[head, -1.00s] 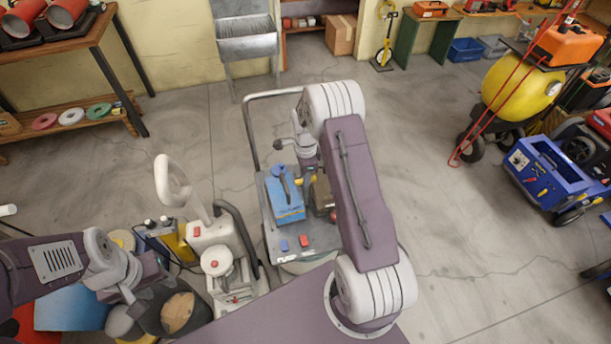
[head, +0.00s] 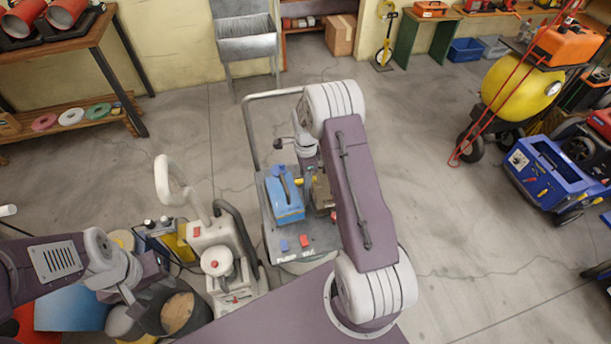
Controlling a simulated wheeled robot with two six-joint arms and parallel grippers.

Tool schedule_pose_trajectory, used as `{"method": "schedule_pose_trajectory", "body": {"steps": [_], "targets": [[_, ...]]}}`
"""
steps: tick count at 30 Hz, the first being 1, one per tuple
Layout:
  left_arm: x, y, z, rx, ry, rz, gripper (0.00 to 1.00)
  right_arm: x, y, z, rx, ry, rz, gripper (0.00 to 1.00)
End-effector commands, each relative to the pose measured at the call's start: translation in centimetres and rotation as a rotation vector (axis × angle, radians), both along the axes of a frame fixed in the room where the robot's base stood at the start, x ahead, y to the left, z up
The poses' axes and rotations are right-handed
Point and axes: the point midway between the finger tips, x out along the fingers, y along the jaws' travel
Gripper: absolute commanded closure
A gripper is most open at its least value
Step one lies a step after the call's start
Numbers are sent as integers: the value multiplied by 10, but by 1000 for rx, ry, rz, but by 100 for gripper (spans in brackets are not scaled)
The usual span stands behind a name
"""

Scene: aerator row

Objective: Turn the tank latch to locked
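A wheeled machine with a grey deck (head: 325,238) and a tubular handle stands left of my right arm. On the deck sits a blue box-like tank (head: 290,211) with a dark lever-like part (head: 284,187) on top. I cannot tell for sure whether this is the latch, or its position. My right gripper (head: 281,143) is at the far end of the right arm, behind the blue tank and apart from it in the picture. Its fingers are too small to read. My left gripper (head: 137,305) is low at the left, over dark round containers; its opening is unclear.
A white machine with a loop handle (head: 215,238) stands just left of the deck. A grey metal stand (head: 247,50) is behind. A blue machine (head: 548,180) and a yellow tank (head: 520,85) stand at right. Open floor lies between.

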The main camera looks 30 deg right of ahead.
Motion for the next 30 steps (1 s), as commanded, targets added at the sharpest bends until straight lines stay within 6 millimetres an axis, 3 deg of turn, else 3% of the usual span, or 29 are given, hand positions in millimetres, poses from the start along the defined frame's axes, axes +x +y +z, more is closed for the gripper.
{"method": "schedule_pose_trajectory", "body": {"steps": [10, 15, 30], "targets": [[0, 0, -8, 0, 0, 0, 61, 1, -1, 66, -2, -7, 0, 62], [0, 0, -9, 0, 0, 0, 61, 0, 0, 87, -1, -3, -1, 62], [0, 0, -9, 0, 0, 0, 61, 0, 0, 90, 0, -2, 0, 62]]}}
